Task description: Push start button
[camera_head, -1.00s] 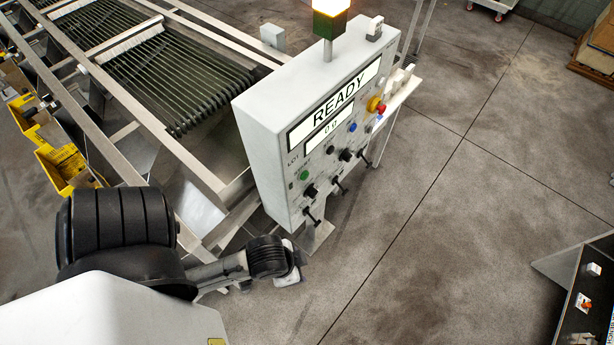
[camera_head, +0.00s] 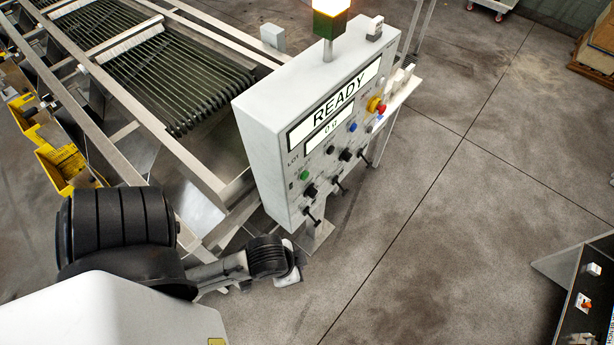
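The control panel (camera_head: 268,155) is a pale grey box standing at the end of the machine, its display (camera_head: 344,92) reading READY. A green button (camera_head: 304,175) sits at the panel's lower left; the small label by it is too blurred to read. A red knob on a yellow base (camera_head: 376,106), a blue button (camera_head: 351,127) and several black knobs and levers share the face. My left arm comes in from the lower left. Its far end, my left gripper (camera_head: 288,276), is below the panel, apart from it; its fingers cannot be made out. My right gripper is out of view.
The roller machine (camera_head: 180,80) with metal rails fills the upper left, with yellow bins (camera_head: 62,167) beside it. A lit lamp (camera_head: 331,20) tops the panel. Another dark control box (camera_head: 590,290) stands at right. Grey floor is open between.

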